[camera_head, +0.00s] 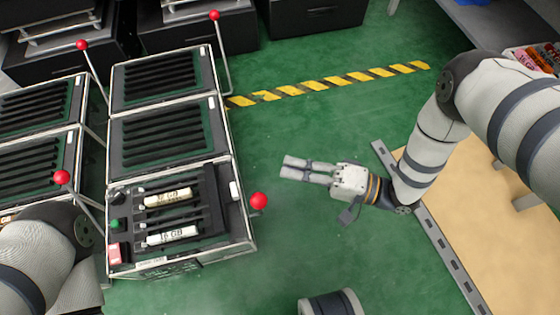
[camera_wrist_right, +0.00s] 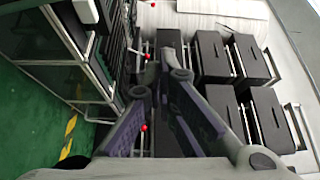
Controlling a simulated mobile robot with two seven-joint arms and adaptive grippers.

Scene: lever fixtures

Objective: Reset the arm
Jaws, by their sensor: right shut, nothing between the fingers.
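A fixture box (camera_head: 167,258) with dark slotted panels stands at left on the green floor. A lever with a red ball knob (camera_head: 258,201) is at its front right corner. Other levers carry a red knob (camera_head: 214,15) at the far right corner, a red knob (camera_head: 82,45) at the far left and a red knob (camera_head: 62,177) at the near left. My right gripper (camera_head: 290,167) is shut and empty, right of the front right knob and apart from it. Its fingers also show in the right wrist view (camera_wrist_right: 165,75). My left arm enters at lower left; its gripper is out of view.
Two labelled white sticks, one of them here (camera_head: 168,198), lie in the front panel beside a green button (camera_head: 115,224) and a red switch (camera_head: 114,254). A tan board (camera_head: 480,210) lies at right. Green floor with a striped line (camera_head: 330,84) is clear between.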

